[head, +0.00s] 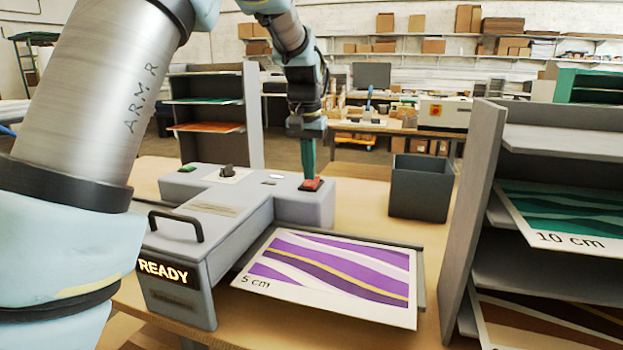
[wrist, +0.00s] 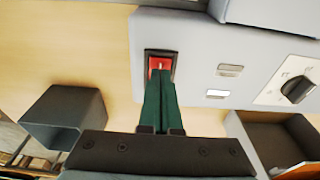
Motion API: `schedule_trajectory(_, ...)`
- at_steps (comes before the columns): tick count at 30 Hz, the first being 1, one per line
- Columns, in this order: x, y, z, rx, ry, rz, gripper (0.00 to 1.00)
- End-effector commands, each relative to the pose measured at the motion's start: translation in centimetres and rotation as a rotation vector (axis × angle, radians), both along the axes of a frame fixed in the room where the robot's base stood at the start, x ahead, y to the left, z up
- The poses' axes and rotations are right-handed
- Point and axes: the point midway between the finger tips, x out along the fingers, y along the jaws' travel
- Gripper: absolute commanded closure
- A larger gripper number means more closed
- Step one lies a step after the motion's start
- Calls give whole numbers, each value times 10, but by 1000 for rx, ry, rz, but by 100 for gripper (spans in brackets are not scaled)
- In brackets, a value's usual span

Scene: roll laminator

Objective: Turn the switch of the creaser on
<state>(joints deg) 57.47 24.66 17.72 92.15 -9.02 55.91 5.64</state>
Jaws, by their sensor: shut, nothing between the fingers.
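The grey creaser (head: 290,207) stands on the wooden table, with a lit READY display (head: 163,271) on its front. Its red rocker switch (head: 317,184) sits in a dark frame on the top right end, and shows in the wrist view (wrist: 153,64). My gripper (head: 308,178) points down over the switch with its green fingers together and empty. In the wrist view the fingertips (wrist: 160,74) overlap the near part of the red switch and hide some of it. They look to be at its surface, but I cannot tell whether they press it.
A black knob (head: 228,170) and small buttons lie on the creaser's top, left of the switch. A black handle (head: 176,222) rises at the front. A purple 5 cm sheet (head: 335,270) lies beside it. A dark bin (head: 420,187) and a grey shelf (head: 480,200) stand right.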

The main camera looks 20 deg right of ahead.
Motion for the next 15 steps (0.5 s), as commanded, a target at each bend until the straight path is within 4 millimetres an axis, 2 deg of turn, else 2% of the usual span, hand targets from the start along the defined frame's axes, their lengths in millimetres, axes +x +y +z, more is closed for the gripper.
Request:
schedule_trajectory(1,0,0,8,-1,-1,0,100)
schedule_trajectory(15,0,0,44,0,0,0,100)
